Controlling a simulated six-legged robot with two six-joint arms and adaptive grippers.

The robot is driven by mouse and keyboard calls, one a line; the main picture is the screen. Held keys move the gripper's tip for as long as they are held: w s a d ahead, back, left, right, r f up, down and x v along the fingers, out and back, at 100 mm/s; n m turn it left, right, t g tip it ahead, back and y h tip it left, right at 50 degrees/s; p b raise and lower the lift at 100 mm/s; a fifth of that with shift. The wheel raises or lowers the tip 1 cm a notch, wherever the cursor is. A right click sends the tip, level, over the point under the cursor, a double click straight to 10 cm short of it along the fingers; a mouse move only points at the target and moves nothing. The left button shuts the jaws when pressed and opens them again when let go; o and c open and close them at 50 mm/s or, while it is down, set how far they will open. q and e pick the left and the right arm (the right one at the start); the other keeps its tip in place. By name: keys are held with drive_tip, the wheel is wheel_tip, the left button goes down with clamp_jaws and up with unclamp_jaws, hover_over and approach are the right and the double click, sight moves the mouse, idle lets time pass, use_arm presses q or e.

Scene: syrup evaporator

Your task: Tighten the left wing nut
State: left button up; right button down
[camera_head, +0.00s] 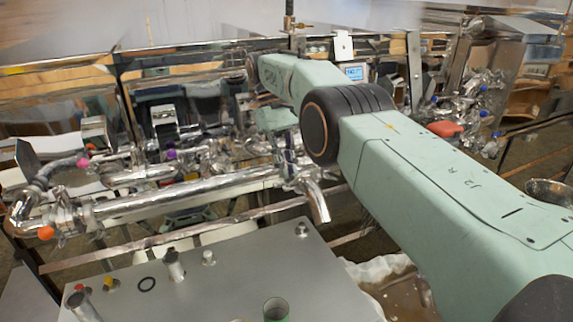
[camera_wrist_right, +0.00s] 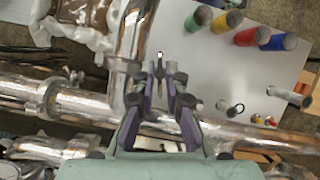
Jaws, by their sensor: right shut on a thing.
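My right gripper (camera_head: 288,160) reaches down over the shiny pipework near the downturned metal spout (camera_head: 318,202). In the right wrist view its fingers (camera_wrist_right: 160,72) are close together, shut on a small metal piece (camera_wrist_right: 160,56) at the tips, which seems to be the wing nut. The fingers hide most of it, and I cannot tell its turn angle. Around the fingertips, a pipe clamp joint lies on the long horizontal metal pipe (camera_head: 180,197), which also shows in the wrist view (camera_wrist_right: 75,103). My left gripper is not in view.
Steel evaporator pans (camera_head: 190,70) stand behind the crowded pipes.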

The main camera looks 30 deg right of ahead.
idle(0.3)
drive_tip(key=c, duration=1.4)
unclamp_jaws()
drive_tip(key=shift+n, duration=0.3)
